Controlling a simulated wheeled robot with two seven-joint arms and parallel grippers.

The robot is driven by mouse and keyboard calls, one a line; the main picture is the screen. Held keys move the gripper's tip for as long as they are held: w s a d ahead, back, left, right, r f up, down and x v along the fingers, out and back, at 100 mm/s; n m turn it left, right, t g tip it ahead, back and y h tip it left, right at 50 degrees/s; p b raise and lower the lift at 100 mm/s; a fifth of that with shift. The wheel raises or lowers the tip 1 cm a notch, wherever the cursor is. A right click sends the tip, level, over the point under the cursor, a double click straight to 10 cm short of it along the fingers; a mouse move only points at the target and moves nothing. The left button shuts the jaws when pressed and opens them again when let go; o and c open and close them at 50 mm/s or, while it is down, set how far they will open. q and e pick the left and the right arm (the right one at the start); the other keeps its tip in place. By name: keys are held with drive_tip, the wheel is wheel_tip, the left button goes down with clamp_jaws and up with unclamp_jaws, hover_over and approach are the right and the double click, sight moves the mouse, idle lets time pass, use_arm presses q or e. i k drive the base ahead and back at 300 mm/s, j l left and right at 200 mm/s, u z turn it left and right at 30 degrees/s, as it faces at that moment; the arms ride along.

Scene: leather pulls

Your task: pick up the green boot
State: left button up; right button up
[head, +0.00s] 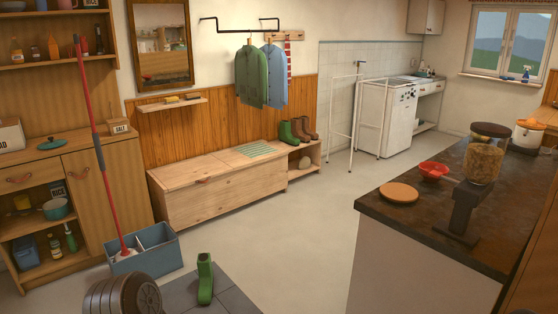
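A single green boot (205,279) stands upright on dark grey floor tiles (232,300) at the bottom of the head view, left of centre. More green footwear (292,131) stands on the wooden bench by the far wall, next to brown boots (310,127). Whether that is one green boot or a pair is hard to tell at this size. Neither of my grippers is in view, so their positions relative to the boot do not show.
A blue-grey bucket (146,251) with a red-handled mop (94,120) stands left of the near boot. A dark ribbed round shape covers the lower left. A dark-topped counter (420,222) stands at the right. Open floor (285,235) lies between bench and counter.

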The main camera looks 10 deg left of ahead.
sight(205, 294)
drive_tip(key=i+j+u, duration=0.2)
drive_tip(key=i+u, duration=0.15)
drive_tip(key=i, duration=0.8)
drive_tip(key=i+u, duration=0.3)
drive_tip(key=i, duration=0.8)
drive_tip(key=i+z, duration=0.25)
drive_tip(key=i, duration=1.05)
